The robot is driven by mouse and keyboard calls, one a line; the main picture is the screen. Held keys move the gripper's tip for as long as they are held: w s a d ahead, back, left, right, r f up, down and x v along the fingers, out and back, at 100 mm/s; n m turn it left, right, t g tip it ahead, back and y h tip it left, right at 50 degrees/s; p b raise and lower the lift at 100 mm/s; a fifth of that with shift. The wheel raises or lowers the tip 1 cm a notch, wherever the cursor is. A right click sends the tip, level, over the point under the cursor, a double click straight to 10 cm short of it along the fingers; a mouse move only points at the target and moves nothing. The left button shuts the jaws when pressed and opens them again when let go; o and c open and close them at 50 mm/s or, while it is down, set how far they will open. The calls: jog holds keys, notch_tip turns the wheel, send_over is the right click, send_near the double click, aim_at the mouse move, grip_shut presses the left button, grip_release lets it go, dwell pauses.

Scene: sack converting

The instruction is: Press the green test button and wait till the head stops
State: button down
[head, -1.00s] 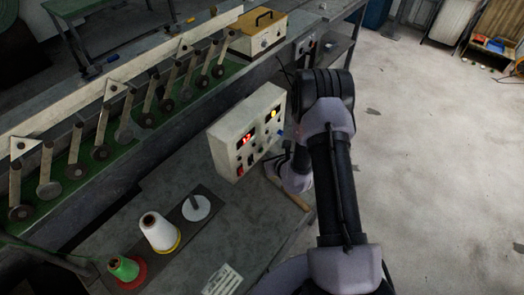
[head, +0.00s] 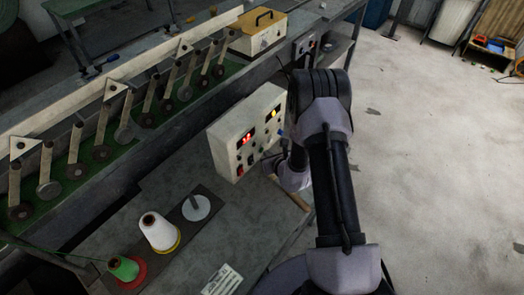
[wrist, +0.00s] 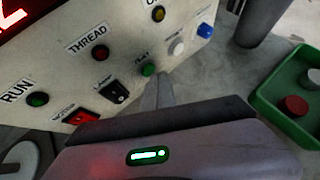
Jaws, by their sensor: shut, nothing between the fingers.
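The control box (head: 228,150) stands on the bench, with a lit red display (head: 247,137) on its face. In the wrist view its panel (wrist: 75,75) fills the upper left. The small green test button (wrist: 148,69) sits on the lower part of the panel, under a blurred label. My gripper (wrist: 153,84) is shut and empty, its narrow fingertips just below the green button. I cannot tell whether they touch it. In the head view my arm hides the fingertips and the button.
Near the button are a black lamp switch (wrist: 115,92), a red motor switch (wrist: 82,117), a white knob (wrist: 176,47) and a blue button (wrist: 205,30). A green tray (wrist: 264,99) lies to the right. Thread cones (head: 158,232) stand on the bench at lower left.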

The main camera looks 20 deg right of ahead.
jog(key=shift+w+a, duration=0.25)
jog(key=shift+w, duration=0.1)
dwell(0.6)
dwell(0.3)
jog(key=shift+s+d, duration=0.5)
jog(key=shift+s, duration=0.2)
jog(key=shift+s+d, duration=0.45)
jog(key=shift+s, duration=0.25)
jog(key=shift+s+d, duration=0.45)
jog(key=shift+s, duration=0.25)
jog(key=shift+s+d, duration=0.45)
jog(key=shift+s, duration=0.25)
